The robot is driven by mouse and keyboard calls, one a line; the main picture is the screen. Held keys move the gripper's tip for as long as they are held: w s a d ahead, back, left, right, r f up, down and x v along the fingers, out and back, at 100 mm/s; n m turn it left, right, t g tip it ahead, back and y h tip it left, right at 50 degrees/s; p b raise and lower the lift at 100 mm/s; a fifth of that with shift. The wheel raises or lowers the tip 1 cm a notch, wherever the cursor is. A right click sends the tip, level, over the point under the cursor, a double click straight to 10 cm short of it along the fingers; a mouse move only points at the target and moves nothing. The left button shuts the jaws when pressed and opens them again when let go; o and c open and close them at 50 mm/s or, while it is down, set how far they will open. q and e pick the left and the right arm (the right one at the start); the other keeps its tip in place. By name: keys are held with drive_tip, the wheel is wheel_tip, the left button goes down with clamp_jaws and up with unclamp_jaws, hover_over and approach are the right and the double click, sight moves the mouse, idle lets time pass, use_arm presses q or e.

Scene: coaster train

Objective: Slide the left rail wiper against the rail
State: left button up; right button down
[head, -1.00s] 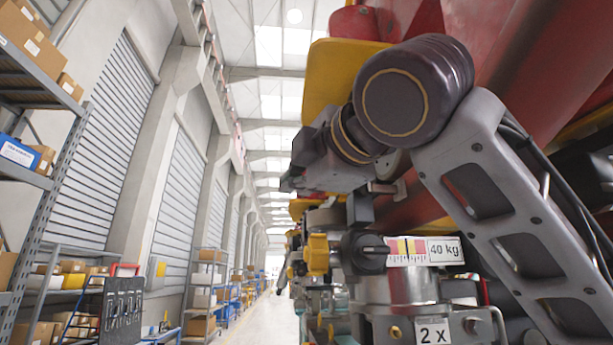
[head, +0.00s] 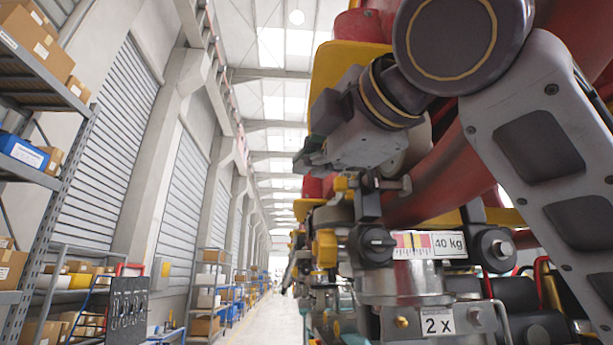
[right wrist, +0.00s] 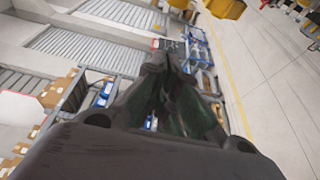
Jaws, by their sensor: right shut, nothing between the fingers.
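My right gripper (head: 308,160) is in the head view, beside the left side of the coaster train, its fingers pointing left. It is shut and empty; its closed dark fingers also show in the right wrist view (right wrist: 174,62). Below it is a metal unit with a black knob (head: 372,246), a yellow knob (head: 325,248), a coloured scale marked 40 kg (head: 428,245) and a "2 x" label (head: 437,321). A red tube (head: 440,183) runs behind my right arm. I cannot tell which part is the left rail wiper. My left gripper is not seen.
Shelves with boxes (head: 40,155) stand on the left, with more racks (head: 207,295) farther along the wall. The aisle floor (head: 262,318) is free to the left of the train. A yellow panel (head: 345,70) stands above and behind my right gripper.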

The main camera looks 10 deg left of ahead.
drive_tip(key=shift+b+v, duration=0.45)
drive_tip(key=shift+v, duration=1.6)
